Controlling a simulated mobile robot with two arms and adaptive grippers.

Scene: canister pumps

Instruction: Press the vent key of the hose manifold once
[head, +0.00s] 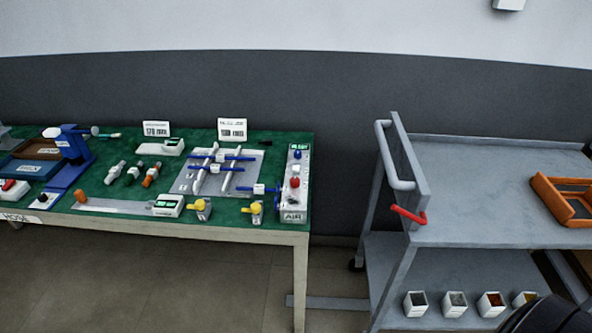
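On the green-topped bench stands a grey upright panel marked AIR (295,185), with a small green display on top, white parts and a red knob (294,183). Left of it lies a grey plate (188,182) with pale upright tubes and blue cross bars, which looks like a hose manifold. I cannot tell for certain which unit is the manifold, and no label for a vent key is readable. Neither of my grippers shows in the head view.
The bench (120,206) also holds yellow-handled valves (256,208), small meters (168,205), a blue stand (72,150) and trays. A grey cart (480,190) stands at the right, with an orange tray (562,198) and several small bins below. Floor shows between them.

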